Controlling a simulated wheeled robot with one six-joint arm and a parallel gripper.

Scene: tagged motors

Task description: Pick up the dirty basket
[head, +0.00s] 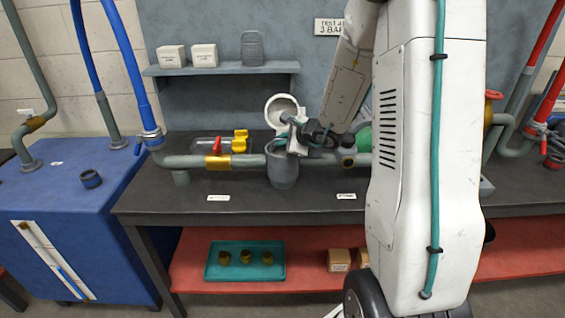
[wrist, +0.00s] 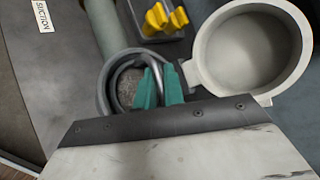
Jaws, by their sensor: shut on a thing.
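The dirty basket (wrist: 126,92) shows in the wrist view as a round insert with a speckled floor and a thin curved handle. It sits inside the grey strainer pot (wrist: 104,82), which also shows on the bench in the head view (head: 283,172). My gripper (wrist: 159,88) is shut on the basket's handle, with teal fingertips on both sides of it. In the head view my gripper (head: 290,143) is at the pot's mouth and hides most of the opening. The pot's round lid (wrist: 252,50) stands open beside it, pale and hollow; it is upright in the head view (head: 283,108).
A grey pipe (head: 190,161) with a yellow band runs into the pot along the dark bench (head: 150,200). A tray with yellow parts (head: 240,140) lies behind the pipe. A teal tray (head: 222,272) stands below.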

